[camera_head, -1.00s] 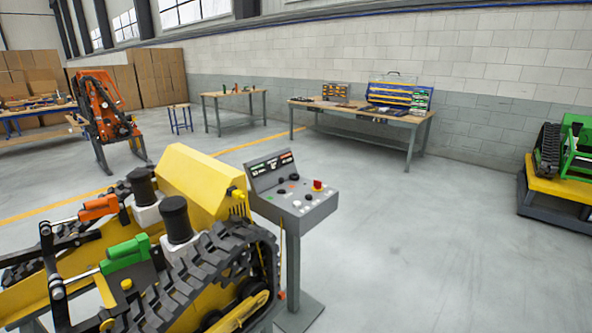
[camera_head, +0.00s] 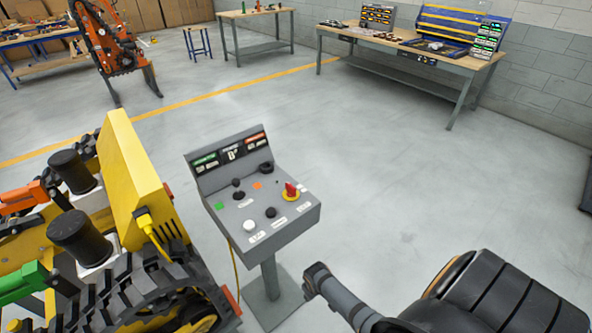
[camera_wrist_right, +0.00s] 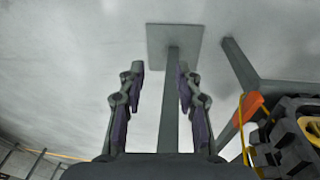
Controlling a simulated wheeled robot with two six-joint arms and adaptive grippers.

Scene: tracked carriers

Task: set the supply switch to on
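A grey control box (camera_head: 262,218) with a sloped top stands on a post beside the yellow tracked machine. My left gripper is out of view.
The yellow tracked machine (camera_head: 130,180) stands close on the left of the box, with a yellow cable (camera_head: 155,235). The post's base plate (camera_head: 285,305) is on the floor. A workbench (camera_head: 400,55) stands at the back. The floor right of the box is clear.

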